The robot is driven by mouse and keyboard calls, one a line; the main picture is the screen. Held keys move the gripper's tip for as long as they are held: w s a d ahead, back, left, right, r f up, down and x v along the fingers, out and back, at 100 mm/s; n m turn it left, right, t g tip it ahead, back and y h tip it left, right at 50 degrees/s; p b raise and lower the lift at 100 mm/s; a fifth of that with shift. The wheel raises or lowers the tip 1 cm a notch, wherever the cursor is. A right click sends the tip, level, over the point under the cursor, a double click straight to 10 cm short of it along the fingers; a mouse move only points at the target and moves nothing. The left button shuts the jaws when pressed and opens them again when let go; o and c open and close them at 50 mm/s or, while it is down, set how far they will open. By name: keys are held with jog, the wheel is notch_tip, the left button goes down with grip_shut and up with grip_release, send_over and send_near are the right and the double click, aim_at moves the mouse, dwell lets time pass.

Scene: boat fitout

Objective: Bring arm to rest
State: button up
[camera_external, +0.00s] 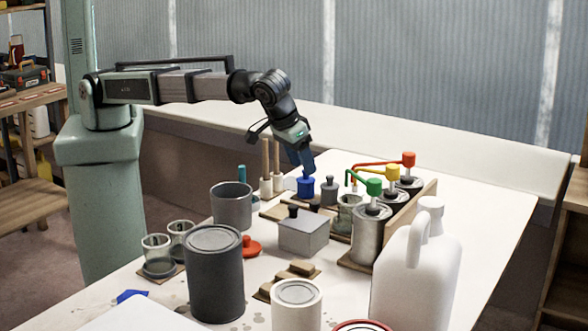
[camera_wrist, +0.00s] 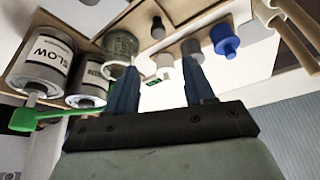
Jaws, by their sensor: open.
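My arm reaches out from its green pedestal over the bench. My gripper (camera_external: 305,163) points down above the back middle of the bench, near a blue knobbed piece (camera_external: 306,188) and a grey knobbed piece (camera_external: 329,190). In the wrist view, my gripper (camera_wrist: 160,75) has its two blue fingers spread apart with nothing between them. The blue piece also shows there (camera_wrist: 224,40), to the right of the fingers, apart from them.
Pump cans with green (camera_external: 374,187), yellow and red heads stand to the right. A white jug (camera_external: 418,270), a dark can (camera_external: 215,275), a grey pot (camera_external: 232,206) and a grey block (camera_external: 303,236) crowd the bench. Upright wooden handles (camera_external: 271,165) stand left of the gripper.

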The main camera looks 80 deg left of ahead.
jog(key=w+a+f+m, duration=0.3)
jog(key=a+m, duration=0.2)
jog(key=a, duration=0.9)
jog(key=w+a+f+m+t, duration=0.1)
jog(key=w+a+f+m, duration=0.25)
jog(key=a, duration=1.05)
jog(key=w+a+f+m, duration=0.2)
jog(key=w+a+m, duration=0.3)
jog(key=a, duration=0.9)
jog(key=s+a+f+n+g, duration=0.1)
jog(key=s+a+f+g, duration=0.15)
jog(key=s+f, duration=0.45)
jog(key=s+a+f+n+g, duration=0.1)
jog(key=s+a+f, duration=0.3)
jog(key=f, duration=0.6)
jog(key=s+a+f+n+g, duration=0.1)
jog(key=s+a+f+g, duration=0.1)
jog(key=s+a+f, duration=0.35)
jog(key=s+f+n+g, duration=0.2)
jog(key=s+f, duration=0.4)
jog(key=s, duration=0.3)
jog(key=s+a+f+n+g+h, duration=0.1)
jog(key=s+f+n+g, duration=0.1)
jog(key=s+f, duration=0.3)
jog(key=s+a+f+n+g, duration=0.1)
jog(key=s+f, duration=0.5)
jog(key=s, duration=0.7)
jog(key=shift+f+n+g+h, duration=0.3)
jog(key=shift+n+g+h, duration=0.1)
jog(key=shift+n+g, duration=0.3)
